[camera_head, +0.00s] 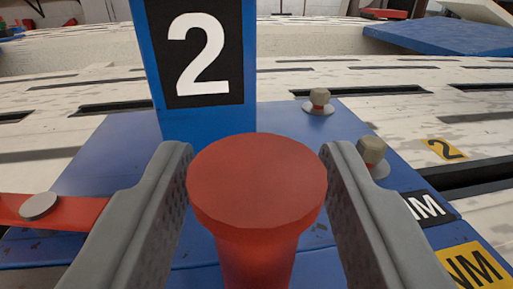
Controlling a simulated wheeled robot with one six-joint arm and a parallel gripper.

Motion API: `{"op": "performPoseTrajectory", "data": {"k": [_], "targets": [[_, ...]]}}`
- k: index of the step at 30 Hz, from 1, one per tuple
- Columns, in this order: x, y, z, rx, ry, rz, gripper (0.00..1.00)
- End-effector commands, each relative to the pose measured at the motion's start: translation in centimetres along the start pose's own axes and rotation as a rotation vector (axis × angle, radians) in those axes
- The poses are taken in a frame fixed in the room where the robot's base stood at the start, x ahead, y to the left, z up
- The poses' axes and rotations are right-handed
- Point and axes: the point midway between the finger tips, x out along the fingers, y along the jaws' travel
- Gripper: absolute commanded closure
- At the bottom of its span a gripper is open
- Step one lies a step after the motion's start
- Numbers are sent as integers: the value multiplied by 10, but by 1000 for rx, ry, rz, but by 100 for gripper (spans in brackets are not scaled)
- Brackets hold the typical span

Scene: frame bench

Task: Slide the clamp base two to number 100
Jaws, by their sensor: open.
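The blue clamp base two (110,160) fills the lower middle of the head camera view, with an upright blue plate bearing a white number 2 on black (197,55). A red round-topped knob (257,180) stands on the base in front of the plate. My gripper (256,165) is open, with one grey finger on each side of the knob. Whether the fingers touch the knob is hard to tell; slim gaps seem to show near its top. The number 100 is not visible in this view.
The pale bench (440,105) has long dark slots. Two bolts (319,98) stand on the base's right side. A red bar with a grey disc (40,205) lies at left. A yellow label 2 (444,149) is on the bench. Another blue base (450,36) lies at the back right.

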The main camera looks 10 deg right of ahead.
Motion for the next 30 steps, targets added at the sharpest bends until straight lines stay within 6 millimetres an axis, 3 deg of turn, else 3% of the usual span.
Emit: {"op": "performPoseTrajectory", "data": {"k": [7,14,23,30], "targets": [[1,0,0,0,0,0,57],[1,0,0,0,0,0,100],[-1,-7,0,0,-1,-1,100],[-8,-51,1,1,-3,-9,100]]}}
